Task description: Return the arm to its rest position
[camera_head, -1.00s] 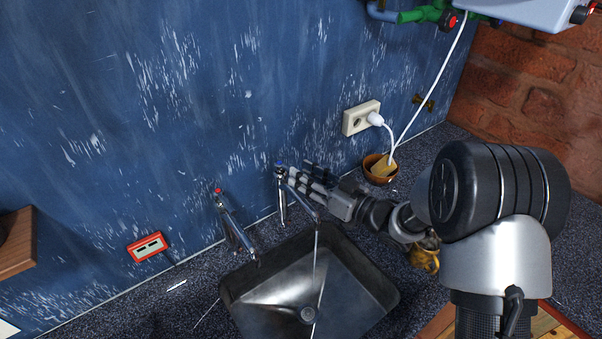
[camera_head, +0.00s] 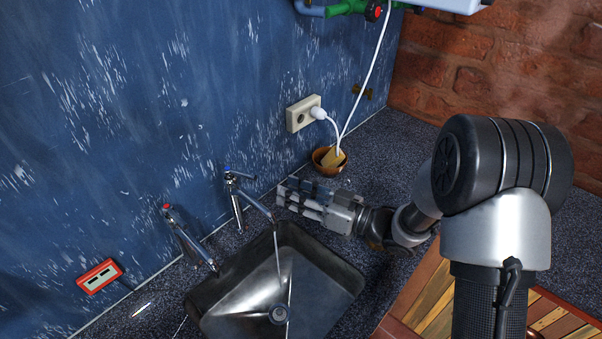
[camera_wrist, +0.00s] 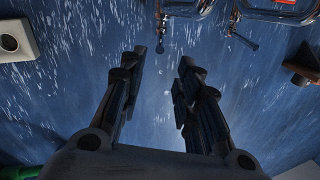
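My gripper (camera_head: 281,197) is at the end of my extended arm, just right of the blue-capped tap (camera_head: 236,200), above the back edge of the sink (camera_head: 240,299). In the wrist view my gripper (camera_wrist: 160,72) has its two dark fingers apart, with an empty gap and the blue wall behind. In the head view, the fingertips are close to the tap's spout; I cannot tell whether they touch. A thin pale stream, like water, drops from this spout into the basin.
A red-capped tap (camera_head: 186,236) stands left of the blue one. A brown bowl (camera_head: 322,164) sits on the counter below a socket (camera_head: 303,114) with a white cable. A red-framed socket (camera_head: 99,276) is on the blue wall. Dark counter (camera_head: 395,150) is clear at the back right.

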